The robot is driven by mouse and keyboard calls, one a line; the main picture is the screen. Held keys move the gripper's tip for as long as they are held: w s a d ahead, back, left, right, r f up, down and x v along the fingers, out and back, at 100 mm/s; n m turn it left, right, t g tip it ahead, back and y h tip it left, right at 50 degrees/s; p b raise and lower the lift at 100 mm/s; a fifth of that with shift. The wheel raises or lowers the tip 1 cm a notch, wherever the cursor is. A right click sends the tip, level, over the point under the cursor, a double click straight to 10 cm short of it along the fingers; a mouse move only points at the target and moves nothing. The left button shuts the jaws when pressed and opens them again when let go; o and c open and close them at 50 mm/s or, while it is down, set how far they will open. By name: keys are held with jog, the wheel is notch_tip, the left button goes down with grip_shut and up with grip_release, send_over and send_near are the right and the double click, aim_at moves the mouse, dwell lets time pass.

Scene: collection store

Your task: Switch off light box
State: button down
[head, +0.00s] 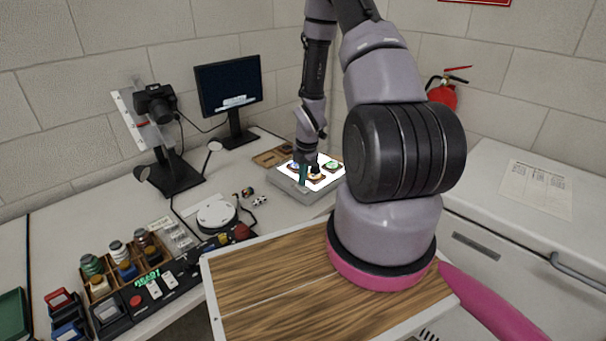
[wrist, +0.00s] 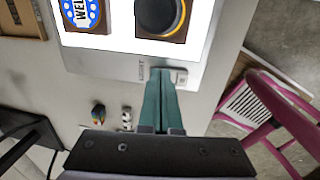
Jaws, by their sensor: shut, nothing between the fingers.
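The light box (head: 290,180) stands on the far part of the table, its top panel glowing white with several small items on it. In the wrist view its grey front edge (wrist: 105,62) carries lettering that reads "LIGHT" and a small pale switch (wrist: 181,77). My gripper (wrist: 160,75) is shut and empty, with its green fingertips right at the switch's left side. I cannot tell whether they touch it. In the head view my gripper (head: 303,180) is at the box's front edge, partly hidden by the arm.
A camera on a stand (head: 160,110), a monitor (head: 228,85) and a round white turntable (head: 216,215) stand left of the box. Small figures (head: 258,200) lie in front of it. A control panel (head: 150,295) and bottle rack (head: 125,262) are nearer.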

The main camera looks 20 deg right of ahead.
jog(key=shift+w+a+f+g, duration=0.1)
jog(key=shift+w+f+g, duration=0.1)
jog(key=shift+g, duration=0.1)
jog(key=shift+s, duration=0.2)
jog(key=shift+s+d+r, duration=0.15)
jog(key=shift+s+d, duration=0.15)
jog(key=shift+s, duration=0.35)
